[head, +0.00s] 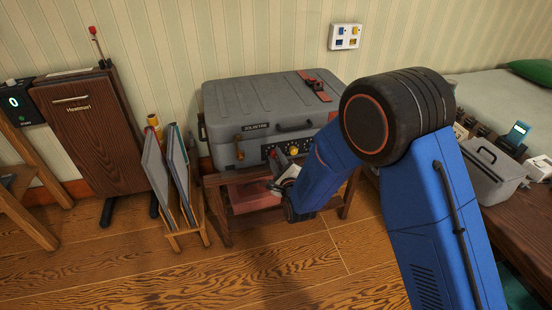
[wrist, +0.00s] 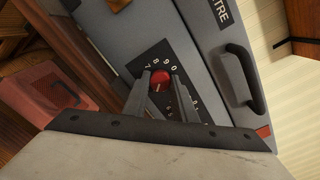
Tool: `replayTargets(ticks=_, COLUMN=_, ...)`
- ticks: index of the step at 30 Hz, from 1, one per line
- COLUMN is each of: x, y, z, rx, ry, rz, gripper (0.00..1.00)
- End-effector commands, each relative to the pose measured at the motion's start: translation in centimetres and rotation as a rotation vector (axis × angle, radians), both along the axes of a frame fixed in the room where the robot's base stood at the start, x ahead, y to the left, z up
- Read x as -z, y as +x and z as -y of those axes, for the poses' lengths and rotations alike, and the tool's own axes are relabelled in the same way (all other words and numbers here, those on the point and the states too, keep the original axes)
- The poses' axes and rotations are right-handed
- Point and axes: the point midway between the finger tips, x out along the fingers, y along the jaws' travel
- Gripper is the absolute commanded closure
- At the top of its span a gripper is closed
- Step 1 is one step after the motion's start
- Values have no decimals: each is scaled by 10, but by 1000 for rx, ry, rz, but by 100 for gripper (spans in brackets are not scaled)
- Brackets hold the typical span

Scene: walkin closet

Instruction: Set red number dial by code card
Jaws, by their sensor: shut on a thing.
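The red number dial (wrist: 160,75) sits on a dark panel on the front of a grey case (head: 222,127), with white digits printed around it. In the wrist view my gripper (wrist: 161,84) is shut on the red dial, one finger on each side. The fingers hide some digits, and I cannot read the dial's setting. In the head view my gripper (head: 283,170) is at the case front, and the red dial cannot be made out clearly. A yellow dial (head: 293,151) shows beside it.
The case stands on a low wooden stand (head: 225,180), with a reddish box (wrist: 60,88) below. The case has a black handle (wrist: 243,78). A folder rack (head: 190,225) stands to the left. The front floor is clear.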

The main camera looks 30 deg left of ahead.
Motion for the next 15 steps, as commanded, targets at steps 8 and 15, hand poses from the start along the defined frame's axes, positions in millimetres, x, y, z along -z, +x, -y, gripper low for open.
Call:
replayTargets(ticks=8, x=2, y=0, z=1, rx=2, ry=38, rz=-44, gripper=98)
replayTargets(ticks=15, x=3, y=0, z=1, rx=2, ry=43, rz=-49, gripper=98)
